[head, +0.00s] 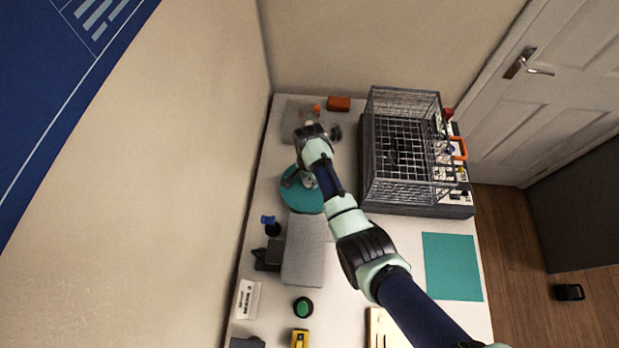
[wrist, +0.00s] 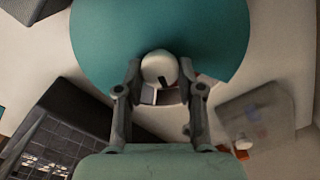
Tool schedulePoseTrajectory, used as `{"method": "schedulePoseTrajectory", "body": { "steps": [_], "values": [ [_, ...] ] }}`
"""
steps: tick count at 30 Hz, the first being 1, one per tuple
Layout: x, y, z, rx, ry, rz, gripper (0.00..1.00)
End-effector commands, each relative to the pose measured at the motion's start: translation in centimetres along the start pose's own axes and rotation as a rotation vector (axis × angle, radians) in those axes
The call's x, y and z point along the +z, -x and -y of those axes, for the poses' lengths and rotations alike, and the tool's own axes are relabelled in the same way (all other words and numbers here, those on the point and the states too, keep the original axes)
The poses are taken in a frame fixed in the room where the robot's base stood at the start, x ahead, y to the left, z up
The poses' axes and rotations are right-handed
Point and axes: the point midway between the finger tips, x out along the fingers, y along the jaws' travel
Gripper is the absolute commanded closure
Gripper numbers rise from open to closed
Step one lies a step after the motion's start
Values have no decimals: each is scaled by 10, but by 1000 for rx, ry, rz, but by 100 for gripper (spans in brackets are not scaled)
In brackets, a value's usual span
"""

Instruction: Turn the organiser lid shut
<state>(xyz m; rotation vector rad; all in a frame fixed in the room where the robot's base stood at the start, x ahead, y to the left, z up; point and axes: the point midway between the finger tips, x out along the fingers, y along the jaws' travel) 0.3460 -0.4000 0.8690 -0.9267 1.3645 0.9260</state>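The organiser's round teal lid (head: 299,199) lies flat near the back left of the table and fills the top of the wrist view (wrist: 110,40). A pale round knob (wrist: 159,67) with a dark mark stands up from it. Just below the knob a wedge-shaped gap with grey and pale parts shows in the lid. My gripper (wrist: 160,72) is over the lid, one finger on each side of the knob. Whether the fingers press on the knob I cannot tell. In the head view my gripper (head: 301,181) and arm hide part of the lid.
A wire cage (head: 402,150) on a dark base stands to the right. A translucent tray (wrist: 258,115) with small parts lies behind the lid. A grey block (head: 304,250) stands just in front. A teal mat (head: 452,266) lies front right.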

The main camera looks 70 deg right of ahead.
Motion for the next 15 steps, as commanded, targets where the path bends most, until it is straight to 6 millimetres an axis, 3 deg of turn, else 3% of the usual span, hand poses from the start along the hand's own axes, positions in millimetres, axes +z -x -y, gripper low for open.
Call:
{"method": "schedulePoseTrajectory", "body": {
  "steps": [3, 15],
  "values": [
    [0, 0, 0, 0, 0, 0, 100],
    [0, 1, 0, 1, -28, 0, 100]
  ]
}}
